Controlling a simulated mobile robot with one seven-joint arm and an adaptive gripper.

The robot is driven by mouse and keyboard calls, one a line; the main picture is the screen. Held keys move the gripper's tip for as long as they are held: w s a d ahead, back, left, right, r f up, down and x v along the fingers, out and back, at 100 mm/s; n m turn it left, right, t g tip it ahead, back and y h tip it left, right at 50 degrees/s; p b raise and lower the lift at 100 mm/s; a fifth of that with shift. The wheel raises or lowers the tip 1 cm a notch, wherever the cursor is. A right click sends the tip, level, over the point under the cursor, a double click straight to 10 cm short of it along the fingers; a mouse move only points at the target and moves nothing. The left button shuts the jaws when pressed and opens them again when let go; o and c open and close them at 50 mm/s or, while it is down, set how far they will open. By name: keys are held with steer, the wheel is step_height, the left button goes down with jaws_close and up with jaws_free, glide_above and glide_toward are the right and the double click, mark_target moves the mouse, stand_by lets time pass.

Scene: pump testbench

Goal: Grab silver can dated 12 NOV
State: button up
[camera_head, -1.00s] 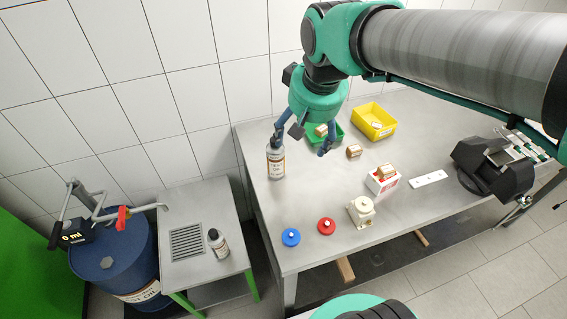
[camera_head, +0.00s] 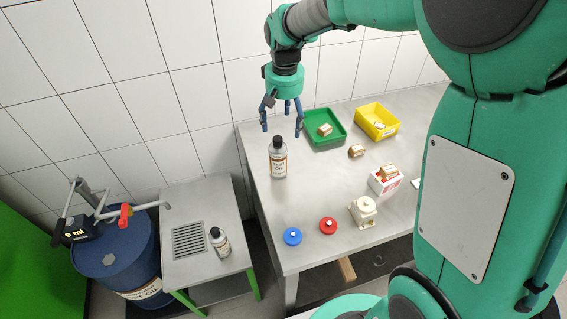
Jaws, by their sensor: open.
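A silver can (camera_head: 278,160) with a black cap and a printed label stands upright near the left edge of the large table. A second, similar silver can (camera_head: 219,242) stands on the small side table beside the drain grate. The dates on both labels are too small to read. My gripper (camera_head: 283,133) points down with its fingers spread, above and behind the can on the large table. Nothing is between its fingers as far as I can see. Whether a finger touches the can is unclear.
A green tray (camera_head: 339,137) and a yellow bin (camera_head: 394,128) stand at the back of the large table (camera_head: 310,190). Blue (camera_head: 292,236) and red (camera_head: 328,226) round parts, a cream pump part (camera_head: 363,212) and a white box (camera_head: 376,185) lie forward. A blue barrel (camera_head: 118,262) stands left.

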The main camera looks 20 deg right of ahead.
glide_above(278, 145)
steer(key=w+d, duration=0.1)
steer(key=w, duration=0.1)
steer(key=shift+g, duration=0.4)
steer(key=f, duration=0.5)
steer(key=shift+s+f, duration=0.2)
steer(key=shift+f, duration=0.05)
steer(key=shift+f, duration=0.1)
steer(key=f, duration=0.2)
steer(key=f+b, duration=0.1)
steer(key=f, duration=0.4)
steer(key=shift+a+f, duration=0.25)
steer(key=shift+a, duration=0.05)
steer(key=shift+d+f, duration=0.1)
steer(key=shift+f, duration=0.4)
steer(key=shift+f, duration=0.15)
steer(key=shift+f+b, duration=0.9)
steer(key=shift+f, duration=1.6)
